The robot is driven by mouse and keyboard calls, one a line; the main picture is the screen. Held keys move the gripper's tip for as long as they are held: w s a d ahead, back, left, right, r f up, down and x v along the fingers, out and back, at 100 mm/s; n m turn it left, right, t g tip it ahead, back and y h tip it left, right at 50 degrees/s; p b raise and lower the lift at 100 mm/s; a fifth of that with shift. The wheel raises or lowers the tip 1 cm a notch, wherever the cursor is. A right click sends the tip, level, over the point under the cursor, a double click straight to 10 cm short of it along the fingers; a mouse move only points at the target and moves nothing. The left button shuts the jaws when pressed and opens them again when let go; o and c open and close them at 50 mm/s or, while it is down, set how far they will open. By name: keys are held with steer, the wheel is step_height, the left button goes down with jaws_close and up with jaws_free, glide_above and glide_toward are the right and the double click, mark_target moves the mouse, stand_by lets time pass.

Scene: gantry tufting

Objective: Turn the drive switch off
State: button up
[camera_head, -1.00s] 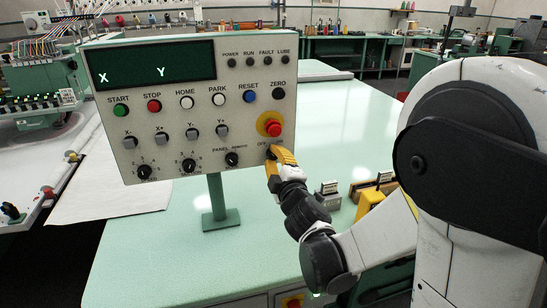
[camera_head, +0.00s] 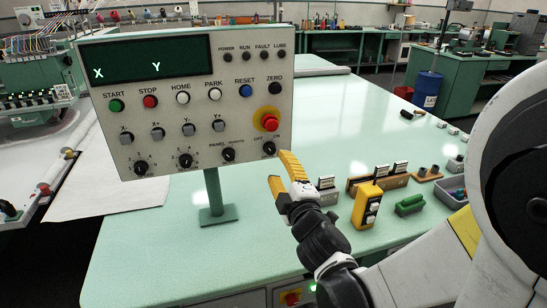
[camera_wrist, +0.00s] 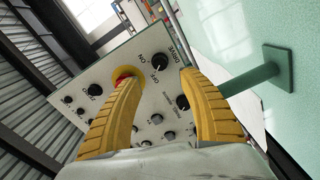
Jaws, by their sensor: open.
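The drive switch (camera_head: 269,148) is a black rotary knob at the lower right of the grey control panel (camera_head: 190,110), below the red emergency button (camera_head: 269,121). OFF is printed on its left side and ON on its right. I cannot surely read its pointer. In the wrist view the drive switch (camera_wrist: 160,61) shows beyond the fingers, beside its DRIVE, ON and OFF labels. My gripper (camera_head: 278,168) is open and empty, with yellow fingers, just right of and below the switch and apart from it. The wrist view shows both fingers (camera_wrist: 158,78) spread.
The panel stands on a green post (camera_head: 213,195) on the pale green table (camera_head: 150,250). A yellow pendant box (camera_head: 367,206), a green block (camera_head: 410,205) and a wooden rack (camera_head: 350,186) stand right of my gripper. The PANEL/REMOTE knob (camera_head: 228,154) is left of the drive switch.

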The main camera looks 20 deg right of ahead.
steer(key=shift+s, duration=1.7)
